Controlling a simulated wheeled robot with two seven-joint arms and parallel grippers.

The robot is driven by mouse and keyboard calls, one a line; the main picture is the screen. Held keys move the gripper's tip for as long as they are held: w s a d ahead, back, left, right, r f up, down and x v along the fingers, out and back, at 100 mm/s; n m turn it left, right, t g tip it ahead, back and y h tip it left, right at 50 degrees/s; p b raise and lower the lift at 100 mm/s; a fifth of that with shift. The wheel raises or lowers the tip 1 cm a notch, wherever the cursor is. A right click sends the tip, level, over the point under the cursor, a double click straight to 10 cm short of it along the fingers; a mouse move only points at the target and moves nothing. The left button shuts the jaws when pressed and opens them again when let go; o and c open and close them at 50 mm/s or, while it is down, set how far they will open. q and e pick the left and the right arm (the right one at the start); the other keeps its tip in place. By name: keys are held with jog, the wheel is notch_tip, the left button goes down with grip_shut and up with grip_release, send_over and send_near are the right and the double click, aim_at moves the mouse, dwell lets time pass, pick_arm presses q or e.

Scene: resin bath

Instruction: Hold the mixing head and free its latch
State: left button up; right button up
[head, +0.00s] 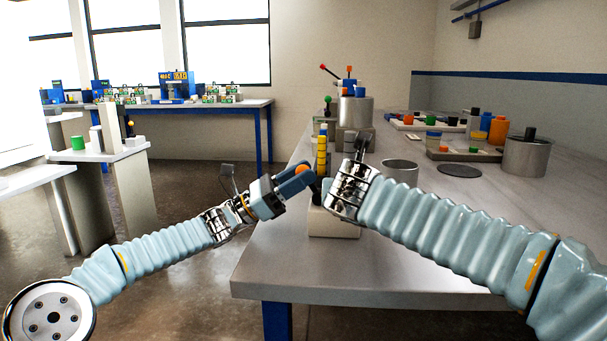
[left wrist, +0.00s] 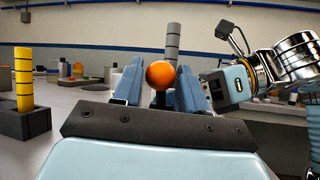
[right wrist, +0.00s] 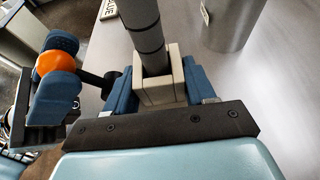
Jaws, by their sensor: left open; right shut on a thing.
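The mixing head shows in the right wrist view as a dark grey ringed rod (right wrist: 143,22) rising from a pale beige block (right wrist: 160,92). My right gripper (right wrist: 163,80) is shut on this block, a finger on each side. The latch is a black stem (right wrist: 95,79) with an orange ball (right wrist: 55,64) sticking out to the left. My left gripper (left wrist: 160,85) is open, its blue fingers on either side of the orange ball (left wrist: 161,75); I cannot tell whether they touch it.
A yellow ringed rod (left wrist: 24,75) stands in a dark block (left wrist: 22,122) nearby. The bench's front left is clear.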

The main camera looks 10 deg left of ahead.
pick_arm(q)
jog(key=v, duration=1.1)
jog(key=o, duration=0.3)
jog(key=shift+s+d+r, duration=0.1)
jog(key=shift+r, duration=0.05)
jog(key=s+r+n+t+y, duration=0.1)
jog(key=y, duration=0.1)
jog(key=s+d+r+n+t+y, duration=0.1)
jog(key=r+y, duration=0.1)
jog(key=shift+s+n, duration=0.1)
jog(key=shift+n, duration=0.3)
jog(key=w+d+r+n+t+y, duration=0.1)
jog(key=d, duration=0.2)
jog(key=w+d+r+n+t+y, duration=0.1)
jog(key=w+d+y, duration=0.1)
jog(key=w+d+r+n+t+y, duration=0.1)
jog(key=d, duration=0.2)
jog(key=shift+w+d+n+y, duration=0.25)
jog(key=shift+d+n+y, duration=0.05)
jog(key=shift+n+y, duration=0.1)
jog(key=shift+c, duration=0.4)
grip_shut()
